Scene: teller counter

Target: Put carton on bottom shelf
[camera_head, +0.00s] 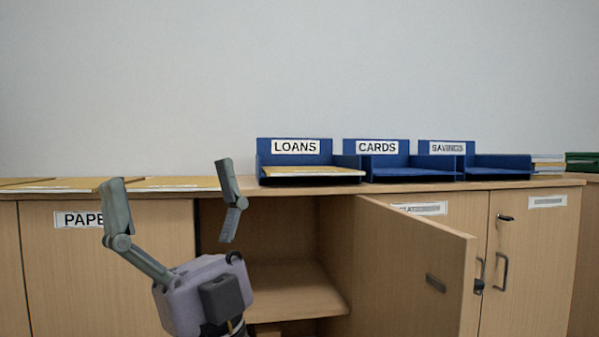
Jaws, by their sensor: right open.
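My right gripper (168,176) is open, with its two fingers spread and pointing up in front of the counter. Nothing shows between its fingers. Behind it to the right is an open cabinet with a wooden shelf (292,290) inside; the visible part of this shelf is bare. Below the shelf, at the lower picture edge, a small tan patch (268,331) shows; I cannot tell whether it is the carton. The lower part of the cabinet is mostly out of the frame. No carton can be clearly made out. My left gripper is not in view.
The cabinet door (418,270) stands open toward me, to the right of the opening. On the countertop are blue trays labelled LOANS (295,147), CARDS (377,147) and SAVINGS (447,148). Flat folders (50,185) lie at left. A closed cabinet door (60,270) is below them.

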